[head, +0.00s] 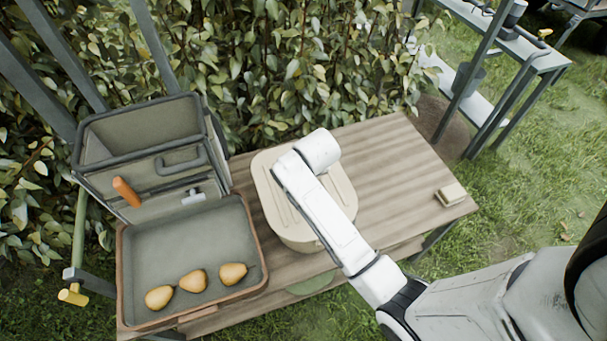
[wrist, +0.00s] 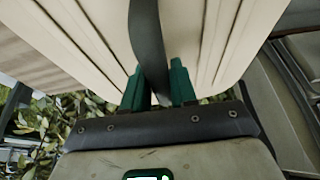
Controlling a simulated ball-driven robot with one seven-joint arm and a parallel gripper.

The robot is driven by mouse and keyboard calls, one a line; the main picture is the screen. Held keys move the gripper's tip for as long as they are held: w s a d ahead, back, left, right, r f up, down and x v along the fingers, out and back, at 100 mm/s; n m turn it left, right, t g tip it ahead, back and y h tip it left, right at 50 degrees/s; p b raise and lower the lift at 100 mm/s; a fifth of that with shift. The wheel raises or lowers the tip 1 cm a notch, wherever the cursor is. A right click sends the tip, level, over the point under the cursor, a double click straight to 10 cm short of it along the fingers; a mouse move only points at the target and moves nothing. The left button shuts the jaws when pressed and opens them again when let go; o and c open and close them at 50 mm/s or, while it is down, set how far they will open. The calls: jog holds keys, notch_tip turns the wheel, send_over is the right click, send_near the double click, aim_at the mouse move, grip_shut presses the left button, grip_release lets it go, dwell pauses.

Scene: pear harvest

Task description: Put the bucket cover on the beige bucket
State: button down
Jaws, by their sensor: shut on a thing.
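The bucket cover is a beige, ridged, rounded-square lid (head: 268,188) on the wooden table, partly hidden by my arm in the head view. In the head view the fingers are hidden behind my arm.
An open case (head: 257,215) with several pears (head: 193,280) stands at the left of the wooden table (head: 390,160). A small beige block (head: 451,195) lies at the table's right corner. The table between cover and block is clear. A leafy hedge (head: 290,60) stands behind.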

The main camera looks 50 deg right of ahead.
jog(key=shift+f, duration=0.15)
jog(key=c, duration=0.9)
grip_release()
jog(key=shift+r, duration=0.3)
jog(key=v, duration=1.1)
jog(key=s+a+f+n, duration=0.1)
jog(key=s+a, duration=0.1)
jog(key=s+a+f+n+g+y, duration=0.1)
jog(key=s+a+f, duration=0.1)
jog(key=s, duration=0.1)
jog(key=s+a+f+n, duration=0.1)
jog(key=s+a+f, duration=0.1)
jog(key=s+a, duration=0.1)
jog(key=shift+s+f+y, duration=0.1)
jog(key=shift+f+y, duration=0.1)
jog(key=shift+y, duration=0.1)
jog(key=s+a+f+n, duration=0.1)
jog(key=s, duration=0.2)
jog(key=s+a+f+n+g, duration=0.1)
jog(key=s, duration=0.1)
jog(key=s+a+f+n, duration=0.1)
jog(key=s+a, duration=0.1)
jog(key=s, duration=0.1)
jog(key=shift+s+g+y, duration=0.3)
jog(key=shift+g+y, duration=0.1)
